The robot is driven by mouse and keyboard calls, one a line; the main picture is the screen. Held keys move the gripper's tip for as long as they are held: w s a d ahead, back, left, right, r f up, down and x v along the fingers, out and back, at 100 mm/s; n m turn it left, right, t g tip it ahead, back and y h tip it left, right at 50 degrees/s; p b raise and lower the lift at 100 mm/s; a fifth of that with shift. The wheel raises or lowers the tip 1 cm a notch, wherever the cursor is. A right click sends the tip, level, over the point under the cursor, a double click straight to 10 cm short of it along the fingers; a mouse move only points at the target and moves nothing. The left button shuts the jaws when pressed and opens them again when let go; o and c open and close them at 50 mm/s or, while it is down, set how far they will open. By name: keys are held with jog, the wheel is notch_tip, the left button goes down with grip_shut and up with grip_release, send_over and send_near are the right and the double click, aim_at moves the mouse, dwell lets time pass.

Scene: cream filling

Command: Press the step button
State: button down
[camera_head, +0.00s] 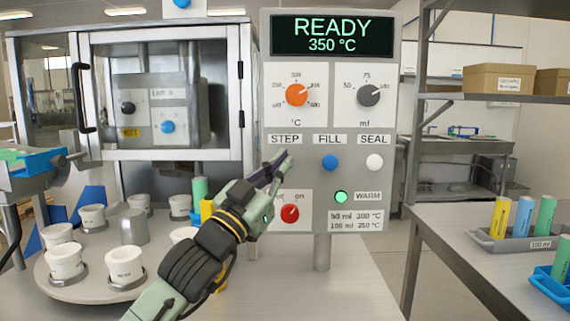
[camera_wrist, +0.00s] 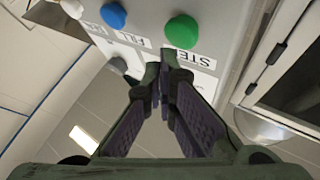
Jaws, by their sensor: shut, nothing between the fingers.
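The control panel (camera_head: 329,205) has a STEP label (camera_head: 284,139) at its left, with the FILL and SEAL labels to the right. My gripper (camera_head: 283,163) is shut and empty, its tips in front of the panel just below the STEP label. The fingers hide the button there in the head view. In the wrist view a round green button (camera_wrist: 183,31) stands beside the STEP label (camera_wrist: 188,57). My fingertips (camera_wrist: 165,72) are near that label in the picture, apart from the button. I cannot tell the remaining distance to the panel.
A blue button (camera_head: 330,162) and a white button (camera_head: 374,162) sit right of the gripper. Below are a red knob (camera_head: 290,213) and a green WARM light (camera_head: 341,197). The display (camera_head: 332,35) reads READY 350 °C. A round tray (camera_head: 88,291) with several white cups stands left.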

jog(key=shift+w, duration=0.15)
jog(key=shift+w, duration=0.3)
jog(key=shift+w, duration=0.55)
dwell(1.0)
jog(key=shift+s, duration=0.15)
jog(key=shift+s+b, duration=0.45)
jog(key=shift+s, duration=0.4)
jog(key=s+b, duration=0.1)
jog(key=s, duration=0.4)
